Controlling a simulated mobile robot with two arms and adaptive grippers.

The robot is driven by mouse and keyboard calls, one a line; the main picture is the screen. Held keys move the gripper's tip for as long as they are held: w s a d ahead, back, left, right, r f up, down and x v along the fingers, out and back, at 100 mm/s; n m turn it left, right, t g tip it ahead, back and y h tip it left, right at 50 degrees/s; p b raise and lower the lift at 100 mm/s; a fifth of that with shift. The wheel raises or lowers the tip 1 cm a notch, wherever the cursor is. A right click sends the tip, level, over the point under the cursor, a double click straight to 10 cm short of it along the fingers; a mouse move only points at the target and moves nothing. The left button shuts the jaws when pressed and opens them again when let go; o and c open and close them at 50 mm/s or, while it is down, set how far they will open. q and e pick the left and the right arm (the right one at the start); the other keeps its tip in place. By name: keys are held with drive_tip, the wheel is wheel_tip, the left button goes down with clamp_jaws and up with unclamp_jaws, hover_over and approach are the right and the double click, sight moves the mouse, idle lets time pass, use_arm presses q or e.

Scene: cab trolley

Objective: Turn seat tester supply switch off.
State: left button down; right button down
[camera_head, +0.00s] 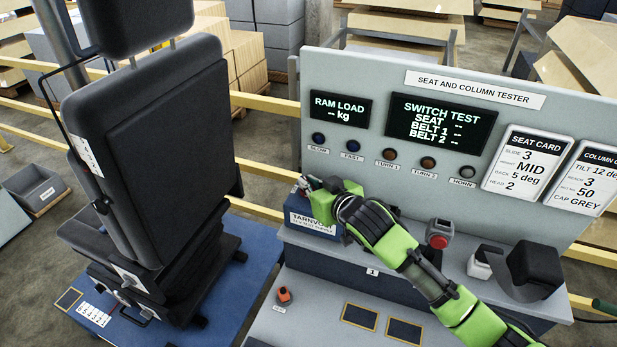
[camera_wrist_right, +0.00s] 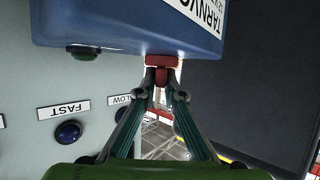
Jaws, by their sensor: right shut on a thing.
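The seat tester supply is a blue box (camera_head: 312,224) with a white TARNVO… label, standing on the grey ledge below the tester panel in the head view. It also fills the top of the wrist view (camera_wrist_right: 110,25), upside down. My right gripper (camera_head: 308,186) reaches to the upper left end of this box. In the right wrist view its fingers (camera_wrist_right: 161,84) are closed together on a small red part (camera_wrist_right: 162,62) at the box's edge, which looks like the supply switch. The fingertips hide much of it, so its position cannot be told. My left gripper is not in view.
The grey tester panel (camera_head: 345,68) rises behind, with a row of buttons and lit displays. A black seat (camera_head: 165,150) stands to the left on a blue base.

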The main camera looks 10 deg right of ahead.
drive_tip(key=shift+w+d+n+g+y, duration=0.15)
drive_tip(key=shift+n+g+y, duration=0.55)
drive_tip(key=shift+n+y, duration=0.95)
drive_tip(key=shift+n+g+y+b, duration=0.3)
drive_tip(key=shift+n+y, duration=0.05)
drive_tip(key=shift+y, duration=0.1)
drive_tip(key=c, duration=2.1)
unclamp_jaws()
drive_tip(key=shift+c, duration=0.2)
wheel_tip(320, 180, up, 10)
drive_tip(key=shift+f, duration=0.1)
